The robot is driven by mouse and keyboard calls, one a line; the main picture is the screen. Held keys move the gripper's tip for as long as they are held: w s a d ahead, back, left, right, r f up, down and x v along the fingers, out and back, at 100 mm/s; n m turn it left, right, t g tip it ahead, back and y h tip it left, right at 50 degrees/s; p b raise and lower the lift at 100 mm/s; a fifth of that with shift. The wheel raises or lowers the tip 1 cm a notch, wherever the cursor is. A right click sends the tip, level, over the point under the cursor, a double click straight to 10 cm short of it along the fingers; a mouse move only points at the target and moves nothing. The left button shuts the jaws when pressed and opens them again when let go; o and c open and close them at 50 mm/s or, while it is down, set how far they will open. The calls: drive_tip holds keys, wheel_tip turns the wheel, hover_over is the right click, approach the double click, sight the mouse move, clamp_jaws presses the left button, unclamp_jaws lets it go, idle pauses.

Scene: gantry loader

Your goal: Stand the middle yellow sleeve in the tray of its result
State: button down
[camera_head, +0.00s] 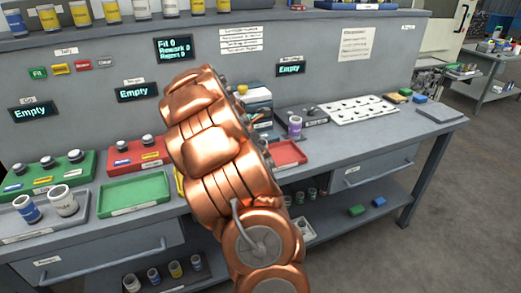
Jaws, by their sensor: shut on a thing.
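My copper-coloured arm crosses the middle of the view and hides part of the bench. My gripper and anything in it are hidden from this view. Several sleeves with blue or yellow bands stand on the upper ledge; yellow ones are at the left (47,18), further right (112,11) and near the arm's top (197,6). I cannot tell which is the middle yellow sleeve. The green tray (135,196) looks empty. The yellow tray (180,182) is almost fully hidden behind my arm. The red tray (290,153) is partly hidden, its visible part bare.
The count display (174,47) reads Fit 0, Rework 0, Reject 0. Gauge displays read Empty (138,92). Coloured buttons (60,68) sit on the back panel.

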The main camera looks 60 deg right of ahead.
drive_tip(key=shift+c, duration=2.4)
unclamp_jaws()
drive_tip(key=shift+f, duration=0.1)
drive_tip(key=b+v, duration=0.1)
drive_tip(key=v, duration=1.1)
drive_tip(key=shift+b, duration=0.3)
drive_tip(key=s+a+f+m+t+y, duration=0.1)
drive_tip(key=s+a+m+y, duration=0.2)
drive_tip(key=a, duration=0.9)
drive_tip(key=s+a+f+m, duration=0.1)
drive_tip(key=s+a+m, duration=0.3)
drive_tip(key=a, duration=0.7)
drive_tip(key=s+a+f+m+y, duration=0.1)
drive_tip(key=s+a+f+m, duration=0.2)
drive_tip(key=s+a, duration=0.4)
drive_tip(key=s+a+f+m+y, duration=0.2)
drive_tip(key=s+a+f+m, duration=0.1)
drive_tip(key=s+a, duration=0.5)
drive_tip(key=a, duration=0.3)
drive_tip(key=shift+a+m, duration=0.3)
drive_tip(key=shift+a, duration=0.1)
